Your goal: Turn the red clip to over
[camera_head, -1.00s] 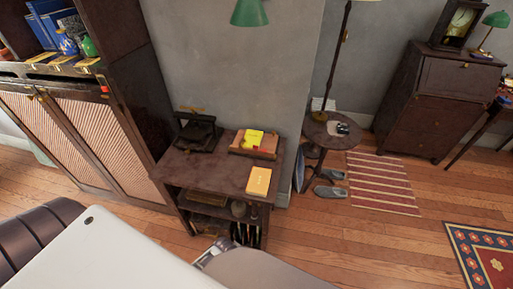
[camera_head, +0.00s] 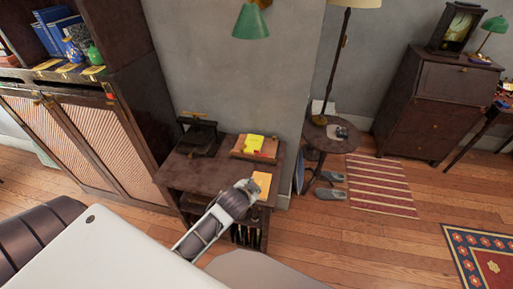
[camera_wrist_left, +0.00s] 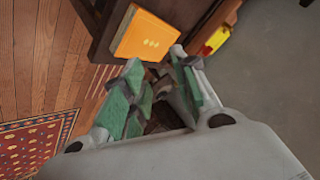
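A small red clip (camera_head: 110,97) sits at the right front edge of the tall dark cabinet (camera_head: 125,120) on the left, just below the shelf. It is too small to tell how it is turned. In the left wrist view my left gripper (camera_wrist_left: 154,64) has its green-padded fingers apart with nothing between them. An orange book (camera_wrist_left: 146,35) lies beyond the fingertips. My right gripper is in neither view.
A low dark side table (camera_head: 205,172) holds a dark device (camera_head: 199,137), a wooden tray (camera_head: 268,156) with a yellow item, and the orange book (camera_head: 262,182), partly covered by my arm. Open floor lies right.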

